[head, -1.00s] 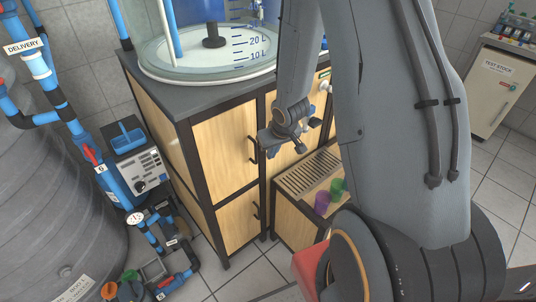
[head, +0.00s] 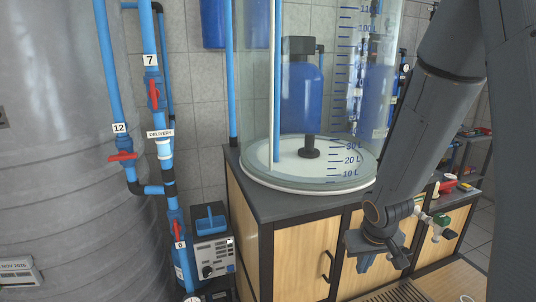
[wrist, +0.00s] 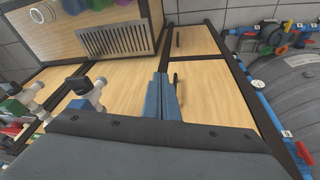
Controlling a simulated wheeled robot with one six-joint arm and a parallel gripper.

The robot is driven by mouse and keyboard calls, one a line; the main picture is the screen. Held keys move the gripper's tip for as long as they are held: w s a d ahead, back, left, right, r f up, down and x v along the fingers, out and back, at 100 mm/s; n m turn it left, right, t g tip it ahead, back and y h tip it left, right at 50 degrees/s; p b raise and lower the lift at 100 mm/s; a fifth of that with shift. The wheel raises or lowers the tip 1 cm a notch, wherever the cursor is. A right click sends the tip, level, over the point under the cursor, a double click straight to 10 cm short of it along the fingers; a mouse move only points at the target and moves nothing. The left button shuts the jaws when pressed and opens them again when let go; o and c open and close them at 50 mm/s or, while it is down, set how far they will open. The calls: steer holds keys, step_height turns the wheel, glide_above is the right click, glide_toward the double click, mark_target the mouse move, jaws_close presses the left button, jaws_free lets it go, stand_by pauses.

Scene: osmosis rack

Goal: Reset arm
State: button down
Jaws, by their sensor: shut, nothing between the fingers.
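My gripper (head: 376,252) hangs at the lower right of the head view, in front of the wooden cabinet (head: 305,262). In the wrist view its blue fingers (wrist: 162,97) lie together, shut and empty, with the cabinet doors behind them. My arm runs from the upper right of the head view down to the gripper and hides part of the glass tank and cabinet.
A glass tank (head: 308,190) with a litre scale stands on the cabinet. Blue pipes with red valves (head: 122,156) and a large grey tank (head: 60,150) are on the left. Taps (head: 437,222) stick out at the right. A slatted drip tray (wrist: 115,40) shows in the wrist view.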

steer(key=s+a+r+g+b, duration=0.2)
steer(key=s+a+r, duration=0.2)
steer(key=s+a, duration=0.3)
steer(key=s, duration=0.3)
steer(key=shift+y, duration=0.4)
steer(key=shift+r, duration=0.1)
